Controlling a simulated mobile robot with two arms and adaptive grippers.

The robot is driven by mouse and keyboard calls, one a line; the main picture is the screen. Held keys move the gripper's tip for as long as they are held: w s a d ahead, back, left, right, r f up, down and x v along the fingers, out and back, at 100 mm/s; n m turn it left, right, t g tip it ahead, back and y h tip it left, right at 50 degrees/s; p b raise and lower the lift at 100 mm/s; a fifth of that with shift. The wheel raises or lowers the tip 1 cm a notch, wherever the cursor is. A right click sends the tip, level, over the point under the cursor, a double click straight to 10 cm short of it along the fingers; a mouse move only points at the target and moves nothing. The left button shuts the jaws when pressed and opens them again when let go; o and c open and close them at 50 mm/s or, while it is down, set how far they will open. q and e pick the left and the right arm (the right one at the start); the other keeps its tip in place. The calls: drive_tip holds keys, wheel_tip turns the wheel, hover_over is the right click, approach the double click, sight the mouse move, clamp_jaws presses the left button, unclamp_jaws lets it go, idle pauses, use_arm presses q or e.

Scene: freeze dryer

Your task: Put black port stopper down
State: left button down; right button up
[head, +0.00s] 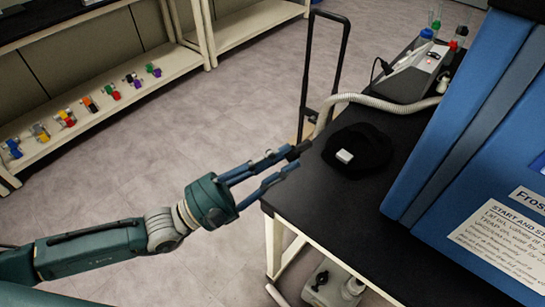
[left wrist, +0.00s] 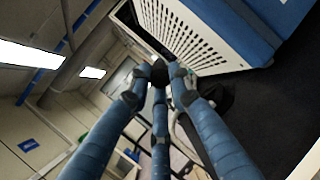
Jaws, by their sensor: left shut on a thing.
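My left gripper (head: 285,160) reaches in from the left, its long blue fingers pointing at the table's left edge. It is shut on the black port stopper (head: 299,149), a small dark piece at the fingertips. The stopper is above the near left edge of the black tabletop (head: 410,222), apart from the blue machine. In the left wrist view, the three fingers (left wrist: 158,85) close together around the dark stopper (left wrist: 159,73). The fingers hide part of it. My right gripper is not in view.
A round black item (head: 375,148) with a white piece (head: 344,156) lies on the table. A pale hose (head: 370,100) runs behind it. The blue freeze dryer (head: 480,110) stands at the right. A black cart handle (head: 310,75) rises beyond the table's left edge. The front tabletop is clear.

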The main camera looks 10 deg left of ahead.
use_arm(q)
drive_tip(key=shift+w+d+f+m+g+h, duration=0.2)
drive_tip(key=shift+m+g+h, duration=0.1)
drive_tip(key=shift+g, duration=0.2)
drive_tip(key=shift+w+d+f+m+g+h, duration=0.2)
drive_tip(key=shift+m+g, duration=0.1)
drive_tip(key=shift+g, duration=0.2)
drive_tip(key=shift+s+a+m+g+h, duration=0.2)
drive_tip(key=shift+a+m+g+h, duration=0.3)
drive_tip(key=shift+g, duration=0.8)
drive_tip(key=shift+s+a+m+g+h, duration=0.25)
drive_tip(key=shift+a+m+g, duration=0.25)
drive_tip(key=shift+m+g, duration=0.6)
drive_tip(key=shift+s+a+m+g+h, duration=0.15)
drive_tip(key=shift+a+m+g+h, duration=0.3)
drive_tip(key=shift+g, duration=1.05)
